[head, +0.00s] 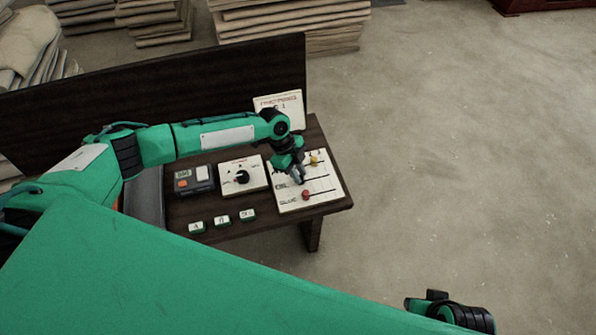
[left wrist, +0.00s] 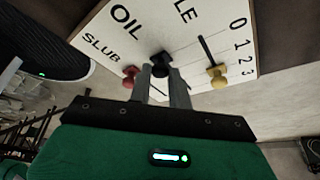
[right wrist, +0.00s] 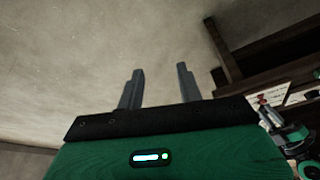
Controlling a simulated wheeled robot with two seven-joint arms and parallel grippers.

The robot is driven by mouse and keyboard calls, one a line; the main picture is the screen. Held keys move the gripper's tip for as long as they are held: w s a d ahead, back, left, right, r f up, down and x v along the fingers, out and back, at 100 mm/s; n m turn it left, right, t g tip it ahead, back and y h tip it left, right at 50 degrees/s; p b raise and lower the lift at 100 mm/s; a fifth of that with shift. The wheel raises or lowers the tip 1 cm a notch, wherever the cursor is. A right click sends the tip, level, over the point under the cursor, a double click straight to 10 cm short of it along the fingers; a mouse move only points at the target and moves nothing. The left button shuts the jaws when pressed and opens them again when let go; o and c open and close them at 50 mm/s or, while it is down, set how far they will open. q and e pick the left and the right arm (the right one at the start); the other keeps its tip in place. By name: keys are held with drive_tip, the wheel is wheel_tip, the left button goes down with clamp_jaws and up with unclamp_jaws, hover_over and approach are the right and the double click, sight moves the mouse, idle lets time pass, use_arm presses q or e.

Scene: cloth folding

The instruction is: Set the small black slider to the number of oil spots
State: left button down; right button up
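The white slider board (head: 322,197) lies on the dark table, with OIL and SLUB lettering and the numbers 0 to 3 readable in the left wrist view. The small black slider (left wrist: 160,63) is on the OIL line, between a red knob (left wrist: 130,74) and a yellow knob (left wrist: 217,76). My left gripper (left wrist: 161,80) is at the black slider, its narrowed fingers on either side of it. In the head view this gripper (head: 298,179) covers the slider. My right gripper (right wrist: 160,75) is open and empty, away from the table over the floor.
A white card (head: 280,109) with small, mostly unreadable print stands behind the board. A dial panel (head: 241,174), a grey box with an orange button (head: 192,181) and small lettered blocks (head: 222,221) are left of the board. Floor to the right is clear.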

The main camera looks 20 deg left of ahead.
sight(313, 181)
use_arm(q)
drive_tip(key=shift+w+d, duration=0.15)
drive_tip(key=shift+d, duration=0.1)
drive_tip(key=shift+w+d+b, duration=0.4)
drive_tip(key=shift+w+d, duration=0.3)
drive_tip(key=shift+d, duration=0.35)
use_arm(e)
drive_tip(key=shift+v, duration=0.85)
use_arm(q)
drive_tip(key=c, duration=1.3)
unclamp_jaws()
use_arm(e)
drive_tip(key=shift+w+f, duration=0.1)
drive_tip(key=shift+f, duration=0.05)
use_arm(q)
drive_tip(key=shift+r, duration=0.1)
drive_tip(key=p+v, duration=0.1)
drive_tip(key=v, duration=1.2)
drive_tip(key=shift+a+r, duration=0.2)
drive_tip(key=shift+r, duration=0.15)
use_arm(e)
drive_tip(key=x, duration=0.3)
drive_tip(key=shift+f, duration=0.15)
